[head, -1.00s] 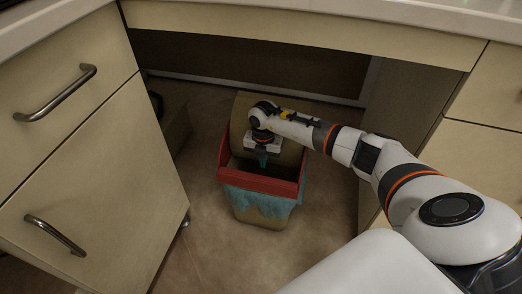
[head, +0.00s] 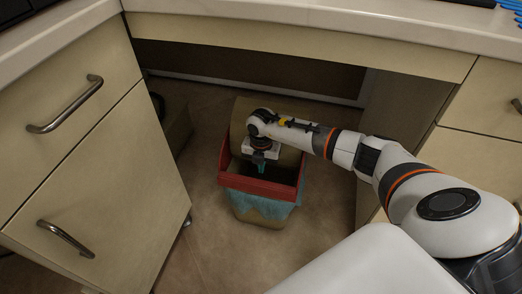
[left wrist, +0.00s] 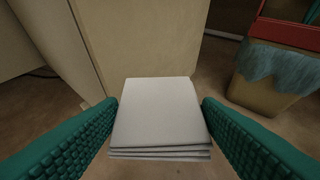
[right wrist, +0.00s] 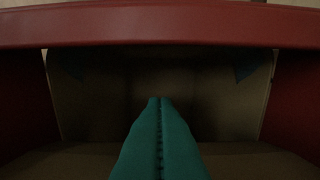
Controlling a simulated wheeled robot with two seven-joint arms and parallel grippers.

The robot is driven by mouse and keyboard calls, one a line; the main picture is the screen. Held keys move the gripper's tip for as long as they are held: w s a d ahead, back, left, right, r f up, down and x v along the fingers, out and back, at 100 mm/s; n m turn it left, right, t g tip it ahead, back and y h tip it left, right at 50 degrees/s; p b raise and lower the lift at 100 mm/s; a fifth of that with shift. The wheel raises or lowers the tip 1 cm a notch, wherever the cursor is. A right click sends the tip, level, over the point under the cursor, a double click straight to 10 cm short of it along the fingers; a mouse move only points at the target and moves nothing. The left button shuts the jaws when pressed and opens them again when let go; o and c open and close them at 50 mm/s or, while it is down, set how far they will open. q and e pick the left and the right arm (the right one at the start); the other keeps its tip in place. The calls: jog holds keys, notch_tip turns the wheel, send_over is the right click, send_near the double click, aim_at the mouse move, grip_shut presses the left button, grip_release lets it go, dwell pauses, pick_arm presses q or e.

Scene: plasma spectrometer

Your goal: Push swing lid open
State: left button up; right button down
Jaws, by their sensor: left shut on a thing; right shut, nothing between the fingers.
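A bin with a red rim (head: 262,187) stands on the floor under the counter, with a blue-green liner folded over its beige body. It also shows at the upper right of the left wrist view (left wrist: 268,85). Its beige lid (head: 240,118) is tilted up at the back, partly hidden by my right arm, and a dark opening shows in front of it. My right gripper (head: 260,168) is shut and empty, pointing down at the opening. Its fingertips (right wrist: 160,100) show against the dark interior. My left gripper (left wrist: 160,120) is shut on a folded white stack (left wrist: 160,112).
A beige drawer cabinet (head: 100,170) stands on the left, and another (head: 475,155) on the right. The counter edge (head: 330,35) runs above the bin. The floor (head: 195,235) in front and to the left of the bin is clear.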

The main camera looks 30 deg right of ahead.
notch_tip(320, 180, up, 12)
jog(key=p, duration=1)
jog(key=shift+p, duration=0.4)
